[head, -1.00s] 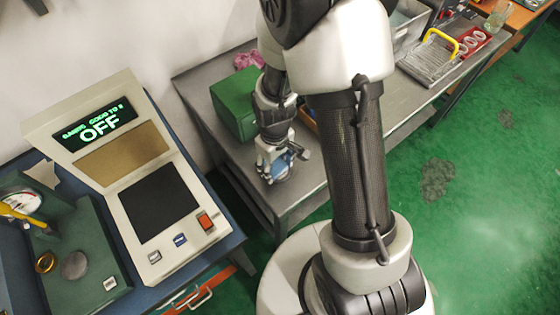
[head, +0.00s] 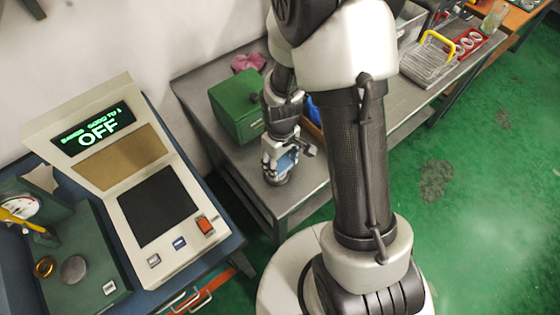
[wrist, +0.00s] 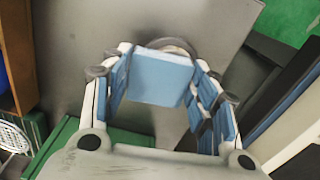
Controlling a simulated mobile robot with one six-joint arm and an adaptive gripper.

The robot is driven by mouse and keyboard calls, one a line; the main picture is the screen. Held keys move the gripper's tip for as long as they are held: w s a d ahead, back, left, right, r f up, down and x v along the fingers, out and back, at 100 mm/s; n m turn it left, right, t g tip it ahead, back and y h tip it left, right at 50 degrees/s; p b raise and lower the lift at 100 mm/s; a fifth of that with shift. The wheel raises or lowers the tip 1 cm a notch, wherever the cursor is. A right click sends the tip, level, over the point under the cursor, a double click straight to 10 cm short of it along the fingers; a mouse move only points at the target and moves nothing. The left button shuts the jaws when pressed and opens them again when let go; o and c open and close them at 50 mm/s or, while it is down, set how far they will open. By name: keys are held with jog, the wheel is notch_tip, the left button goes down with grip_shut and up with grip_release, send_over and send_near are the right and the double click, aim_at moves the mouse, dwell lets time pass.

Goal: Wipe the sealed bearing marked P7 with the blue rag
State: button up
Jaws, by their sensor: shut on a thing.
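My gripper (head: 284,163) is low over the front corner of the grey metal bench, pointing down. In the wrist view my gripper (wrist: 160,88) is shut on the blue rag (wrist: 160,78), which shows as a flat blue block between the fingers. A grey ring-shaped bearing (wrist: 178,45) shows just beyond the rag and is partly hidden by it. In the head view the bearing (head: 277,180) lies under the fingertips near the bench edge. I cannot read a P7 mark, nor tell whether the rag touches the bearing.
A green box (head: 236,108) stands on the bench beside my arm, with a pink cloth (head: 248,62) behind it. A wire rack with a yellow handle (head: 428,62) is farther right. A tester panel reading OFF (head: 98,132) stands at left.

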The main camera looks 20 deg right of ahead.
jog(key=shift+s+a+f, duration=0.1)
jog(key=shift+s+a, duration=0.25)
jog(key=shift+a, duration=0.25)
jog(key=shift+s+a, duration=0.35)
jog(key=shift+a, duration=0.25)
jog(key=shift+w+d+f, duration=0.1)
jog(key=shift+w+d, duration=0.05)
jog(key=shift+d, duration=0.55)
jog(key=shift+w+d+f, duration=0.1)
jog(key=shift+w+d, duration=0.05)
jog(key=shift+d, duration=0.55)
jog(key=shift+a, duration=0.1)
jog(key=shift+s+a+r, duration=0.1)
jog(key=shift+s+a, duration=0.05)
jog(key=shift+a, duration=1.2)
jog(key=shift+d, duration=0.1)
jog(key=shift+w+d+r, duration=0.1)
jog(key=shift+w+d, duration=0.2)
jog(key=shift+d, duration=0.35)
jog(key=shift+w+d+r, duration=0.1)
jog(key=shift+w+d, duration=0.2)
jog(key=shift+d, duration=0.35)
